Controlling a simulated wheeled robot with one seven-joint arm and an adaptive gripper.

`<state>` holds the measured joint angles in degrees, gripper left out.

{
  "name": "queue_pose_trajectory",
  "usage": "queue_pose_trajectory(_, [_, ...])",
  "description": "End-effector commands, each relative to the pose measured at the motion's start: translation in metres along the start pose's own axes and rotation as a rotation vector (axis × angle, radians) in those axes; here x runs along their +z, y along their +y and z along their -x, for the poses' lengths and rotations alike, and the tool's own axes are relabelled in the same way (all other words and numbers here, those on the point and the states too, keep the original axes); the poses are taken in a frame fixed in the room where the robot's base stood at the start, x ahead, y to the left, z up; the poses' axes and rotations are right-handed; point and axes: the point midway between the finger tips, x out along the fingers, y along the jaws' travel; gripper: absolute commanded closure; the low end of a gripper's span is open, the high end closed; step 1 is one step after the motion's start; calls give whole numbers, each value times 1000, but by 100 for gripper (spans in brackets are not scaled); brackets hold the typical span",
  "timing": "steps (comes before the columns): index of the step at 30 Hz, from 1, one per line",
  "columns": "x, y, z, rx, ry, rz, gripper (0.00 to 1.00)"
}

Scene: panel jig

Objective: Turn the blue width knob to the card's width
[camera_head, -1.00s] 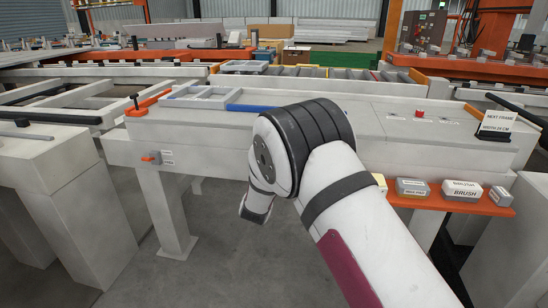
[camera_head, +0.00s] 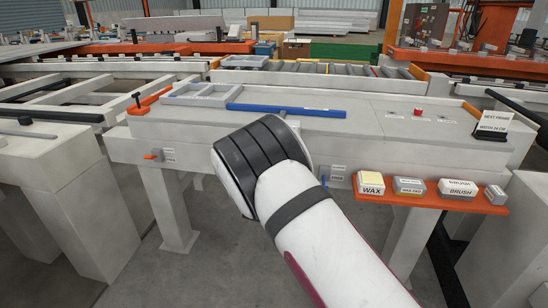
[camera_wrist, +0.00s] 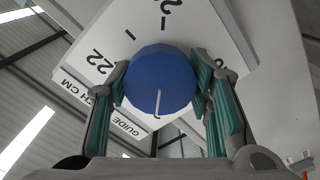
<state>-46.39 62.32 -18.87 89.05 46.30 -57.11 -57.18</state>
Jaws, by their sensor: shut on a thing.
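The blue width knob (camera_wrist: 152,70) fills the middle of the wrist view, with a thin white line on its face pointing toward the picture's bottom. My gripper (camera_wrist: 161,88) has its green-padded fingers shut on the knob, one on each side. Behind the knob is a white scale plate (camera_wrist: 100,42) with tick marks, a 22 at left and a partly cut number at the top; the knob hides other marks. The card (camera_head: 493,126) stands at the bench's right end and appears to read "NEXT FRAME WIDTH 24 CM". In the head view my arm hides the gripper and knob.
The jig bench (camera_head: 350,132) carries a blue bar (camera_head: 285,110) and a grey frame (camera_head: 205,94). An orange shelf (camera_head: 410,200) on its front right holds the wax (camera_head: 371,187), the brush block (camera_head: 458,189) and other blocks. A small orange lever (camera_head: 153,155) sits at front left.

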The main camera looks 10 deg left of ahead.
Motion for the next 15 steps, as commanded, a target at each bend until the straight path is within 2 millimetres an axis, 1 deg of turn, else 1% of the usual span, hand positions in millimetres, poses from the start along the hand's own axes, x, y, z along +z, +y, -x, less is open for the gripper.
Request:
queue_pose_trajectory(6, [2,-2,1,-3,-4,43,82])
queue_pose_trajectory(15, [3,-2,1,-4,-4,51,82])
